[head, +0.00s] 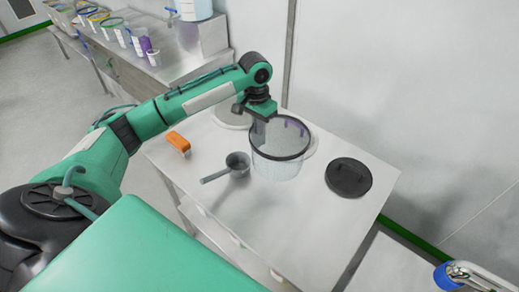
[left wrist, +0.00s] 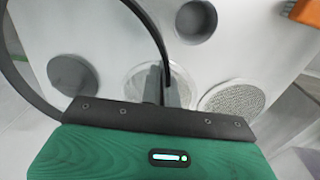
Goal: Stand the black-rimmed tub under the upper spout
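The black-rimmed tub (head: 279,170) has clear walls and stands upright over the middle of the steel table in the head view. My left gripper (head: 262,122) is at the left side of its rim, pointing down, shut on the rim. In the left wrist view the black rim (left wrist: 153,28) runs into the closed fingers (left wrist: 173,88). The tub seems held above the tabletop, but its base is hard to make out. A pale container (head: 195,9) with a small blue spout (head: 172,11) stands at the top on a raised steel block. My right gripper is out of view.
The steel table (head: 290,225) holds a grey scoop (head: 238,162), an orange-handled item (head: 178,142), a black round lid (head: 348,177) and two pale discs (head: 233,117). Several coloured-rimmed tubs (head: 112,24) line the bench at upper left. A wall stands behind the table.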

